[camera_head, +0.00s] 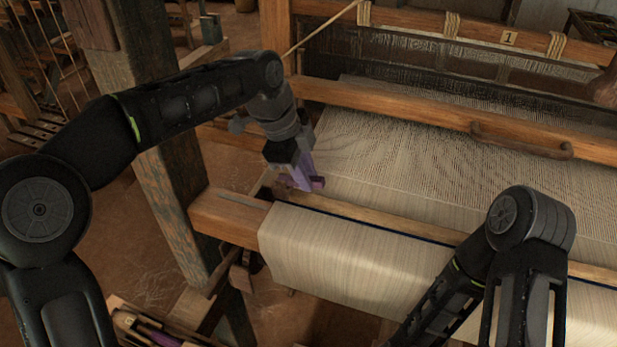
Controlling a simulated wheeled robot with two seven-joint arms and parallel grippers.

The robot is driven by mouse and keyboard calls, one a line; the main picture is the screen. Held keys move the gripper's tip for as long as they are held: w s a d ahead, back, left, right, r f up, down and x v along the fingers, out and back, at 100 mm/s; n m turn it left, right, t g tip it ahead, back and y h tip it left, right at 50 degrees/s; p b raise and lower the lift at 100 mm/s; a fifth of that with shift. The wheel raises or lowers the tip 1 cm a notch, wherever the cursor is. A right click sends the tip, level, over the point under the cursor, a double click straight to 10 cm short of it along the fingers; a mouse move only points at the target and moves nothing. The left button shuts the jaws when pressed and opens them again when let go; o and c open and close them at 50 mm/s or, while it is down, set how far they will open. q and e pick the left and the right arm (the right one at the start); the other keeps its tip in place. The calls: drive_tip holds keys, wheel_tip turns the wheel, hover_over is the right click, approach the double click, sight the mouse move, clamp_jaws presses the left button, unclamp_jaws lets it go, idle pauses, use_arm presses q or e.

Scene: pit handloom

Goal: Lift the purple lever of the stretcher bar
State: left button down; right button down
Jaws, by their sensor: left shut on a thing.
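The purple lever (317,183) is at the left edge of the cloth, just above the front wooden beam. My left gripper (302,176) reaches down onto it from above and is shut on it. The grey fingers hide part of the lever, and I cannot tell how far it is raised. The rest of the stretcher bar cannot be made out clearly. My right arm shows at the lower right, but its gripper is not in view.
Woven cloth (350,250) wraps over the front beam (228,217). A thick wooden post (165,185) stands left of the gripper, under my left arm. A wooden crossbar (430,113) with a handle (520,141) spans the warp behind. A box with a purple item (150,331) is at lower left.

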use_arm(q)
drive_tip(key=shift+w+a+r+n+g+h+b, duration=0.15)
drive_tip(key=shift+a+r+h+b, duration=0.15)
drive_tip(key=shift+h, duration=0.35)
drive_tip(key=shift+a+r+n+g+h+b, duration=0.1)
drive_tip(key=shift+a+r+g+h+b, duration=0.15)
drive_tip(key=shift+h, duration=0.45)
drive_tip(key=shift+w+a+r+n+g+h+b, duration=0.1)
drive_tip(key=shift+a+r+h+b, duration=0.2)
drive_tip(key=shift+h, duration=0.35)
drive_tip(key=c, duration=1.3)
unclamp_jaws()
drive_tip(key=shift+a+r, duration=0.3)
drive_tip(key=shift+r, duration=0.05)
drive_tip(key=p+v, duration=0.2)
drive_tip(key=v, duration=0.5)
